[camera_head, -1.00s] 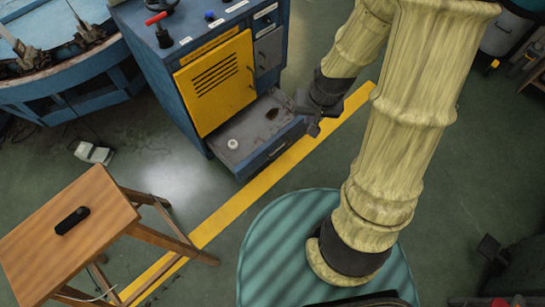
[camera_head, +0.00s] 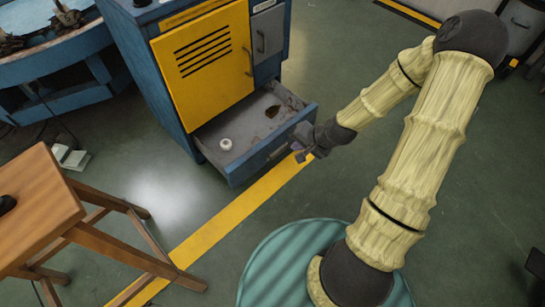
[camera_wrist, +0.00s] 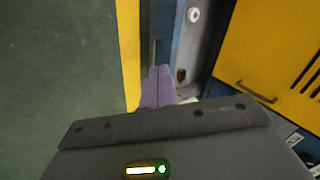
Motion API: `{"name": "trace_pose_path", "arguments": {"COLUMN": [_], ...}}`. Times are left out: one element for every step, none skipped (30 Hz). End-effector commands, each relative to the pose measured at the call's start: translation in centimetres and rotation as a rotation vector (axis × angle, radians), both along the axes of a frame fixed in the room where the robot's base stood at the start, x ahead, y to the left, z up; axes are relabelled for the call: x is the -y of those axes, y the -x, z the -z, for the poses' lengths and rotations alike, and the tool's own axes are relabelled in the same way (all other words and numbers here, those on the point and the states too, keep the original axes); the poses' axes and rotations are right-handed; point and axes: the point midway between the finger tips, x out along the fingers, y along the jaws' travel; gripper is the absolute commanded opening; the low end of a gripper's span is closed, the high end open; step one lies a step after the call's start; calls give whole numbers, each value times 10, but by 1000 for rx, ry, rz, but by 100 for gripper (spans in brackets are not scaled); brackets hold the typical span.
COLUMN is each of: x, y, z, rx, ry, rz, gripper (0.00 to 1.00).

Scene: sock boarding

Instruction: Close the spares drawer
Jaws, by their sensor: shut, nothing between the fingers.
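The spares drawer (camera_head: 243,172) stands pulled out at the bottom of the blue cabinet (camera_head: 163,95). Inside it lie a small white ring-shaped thing (camera_head: 226,144) and a dark brown thing (camera_head: 272,111). My gripper (camera_head: 301,151) is shut and empty, just outside the drawer front near its right end. In the wrist view my shut fingers (camera_wrist: 160,72) point at the drawer front (camera_wrist: 161,18), close to its dark handle (camera_wrist: 153,50). I cannot tell whether they touch it. The wrist view also shows the white thing (camera_wrist: 193,15) inside.
A yellow door (camera_head: 203,62) is shut above the drawer. A wooden stool (camera_head: 45,215) stands at the lower left, and a blue round-sided bench (camera_head: 60,97) at the upper left. A yellow floor line (camera_head: 225,222) crosses the clear floor before the drawer.

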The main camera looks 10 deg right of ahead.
Motion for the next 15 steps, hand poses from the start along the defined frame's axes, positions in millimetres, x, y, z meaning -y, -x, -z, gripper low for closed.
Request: {"name": "trace_pose_path", "arguments": {"x": [0,0,0,0,0,1,1,1,2,2,3,3,4,5,5], "y": [-3,-6,-9,-12,-14,-18,-21,-23,-27,-29,-31,-34,-35,-36,-38], "z": [30,38,49,57,65,75,83,90,98,103,108,112,114,116,117], "rx": [7,13,20,28,34,44,50,57,67,73,78,86,91,93,98], "ry": [-32,-49,-73,-91,-109,-132,-151,-169,-191,-205,-220,-237,-247,-255,-263], "rz": [29,46,68,86,102,126,143,161,182,198,213,230,240,249,256], "gripper": [0,0,0,0,0,0,0,0,0,0,0,0,0,0,0]}}
